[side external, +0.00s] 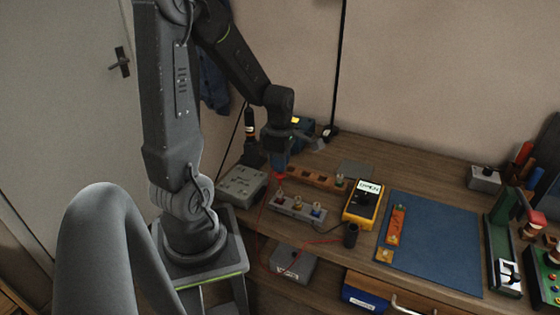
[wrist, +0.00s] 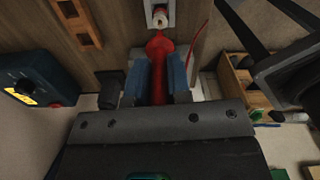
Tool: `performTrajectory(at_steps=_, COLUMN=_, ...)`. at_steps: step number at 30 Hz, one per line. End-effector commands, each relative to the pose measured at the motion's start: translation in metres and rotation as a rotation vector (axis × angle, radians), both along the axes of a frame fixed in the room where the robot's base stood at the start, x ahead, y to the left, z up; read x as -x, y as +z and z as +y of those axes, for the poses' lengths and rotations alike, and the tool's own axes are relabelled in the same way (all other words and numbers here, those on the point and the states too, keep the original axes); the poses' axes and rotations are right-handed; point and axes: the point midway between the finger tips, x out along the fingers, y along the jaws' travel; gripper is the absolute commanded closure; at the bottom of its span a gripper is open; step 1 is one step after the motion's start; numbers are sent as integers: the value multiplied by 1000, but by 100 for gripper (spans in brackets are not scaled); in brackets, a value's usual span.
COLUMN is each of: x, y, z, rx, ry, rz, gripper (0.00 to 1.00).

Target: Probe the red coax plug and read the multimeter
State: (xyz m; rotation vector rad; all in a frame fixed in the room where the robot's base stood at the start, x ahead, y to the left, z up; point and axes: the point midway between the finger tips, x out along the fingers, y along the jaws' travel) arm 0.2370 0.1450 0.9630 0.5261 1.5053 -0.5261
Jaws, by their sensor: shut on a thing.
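My gripper (side external: 277,160) points down over the left end of a grey strip (side external: 292,208) holding three coax plugs. In the wrist view its blue fingers (wrist: 159,72) are shut on a red probe (wrist: 159,45). The probe's end is close to a pale, metal-ringed plug (wrist: 159,15); I cannot tell whether they touch. In the side view the left plug (side external: 280,194), likely the red one, sits just below the probe, with yellow-marked and blue-marked plugs to its right. The yellow multimeter (side external: 361,208) stands right of the strip; its lit display seems to read "OPEN".
A red lead runs from the probe area down past a grey box (side external: 293,263) and toward a dark cup (side external: 351,236). A brown slotted rack (side external: 312,178) lies behind the strip. A blue mat (side external: 440,240) lies right, with an orange strip (side external: 396,226) on it.

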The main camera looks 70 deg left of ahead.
Motion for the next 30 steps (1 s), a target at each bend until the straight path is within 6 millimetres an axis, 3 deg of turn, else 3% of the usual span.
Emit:
performTrajectory(at_steps=5, x=0, y=3, z=0, rx=-1, ry=0, rz=-1, gripper=100)
performTrajectory(at_steps=24, x=0, y=49, z=0, rx=-2, ry=0, rz=-1, gripper=100)
performTrajectory(at_steps=30, x=0, y=51, z=0, rx=0, ry=0, rz=0, gripper=100)
